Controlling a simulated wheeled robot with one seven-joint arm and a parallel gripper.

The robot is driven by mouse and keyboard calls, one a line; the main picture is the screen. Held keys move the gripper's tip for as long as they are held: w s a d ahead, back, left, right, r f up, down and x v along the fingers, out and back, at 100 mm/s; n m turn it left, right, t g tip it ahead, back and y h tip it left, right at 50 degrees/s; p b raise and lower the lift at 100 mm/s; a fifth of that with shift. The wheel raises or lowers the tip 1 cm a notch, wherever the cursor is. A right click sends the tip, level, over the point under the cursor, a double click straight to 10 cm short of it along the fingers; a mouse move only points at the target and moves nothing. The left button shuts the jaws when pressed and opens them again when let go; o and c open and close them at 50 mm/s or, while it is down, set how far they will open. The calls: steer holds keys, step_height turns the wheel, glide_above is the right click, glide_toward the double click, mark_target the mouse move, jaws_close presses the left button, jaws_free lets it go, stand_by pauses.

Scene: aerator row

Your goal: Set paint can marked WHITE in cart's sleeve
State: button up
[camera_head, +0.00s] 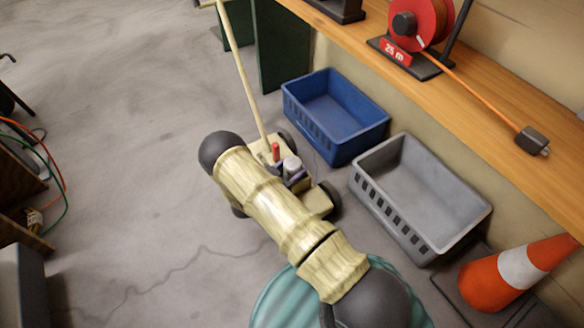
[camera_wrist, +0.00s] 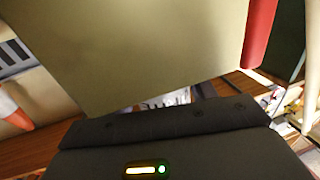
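The cream cart (camera_head: 317,203) stands on the floor with dark wheels and a long pale handle, partly hidden behind my arm. On it are a small red upright cylinder (camera_head: 276,152) and a pale grey-topped cylinder (camera_head: 291,164) with purplish parts around it. No WHITE marking is readable, and I cannot make out the sleeve. My gripper's dark body (camera_wrist: 165,130) fills the bottom of the wrist view; its fingertips do not show clearly. A large blurred beige surface (camera_wrist: 150,50) is just ahead of it, with a red strip (camera_wrist: 260,35) at its right. I cannot tell whether anything is gripped.
A blue crate (camera_head: 335,111) and a grey crate (camera_head: 372,187) stand on the floor beyond the cart, below a wooden bench (camera_head: 480,120) with a red cable reel (camera_head: 420,22). An orange cone (camera_head: 490,285) stands at lower right. Open floor lies to the left.

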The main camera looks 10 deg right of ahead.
steer(key=o, duration=0.4)
steer(key=p+v, duration=0.7)
steer(key=v, duration=1)
steer(key=shift+a, duration=0.2)
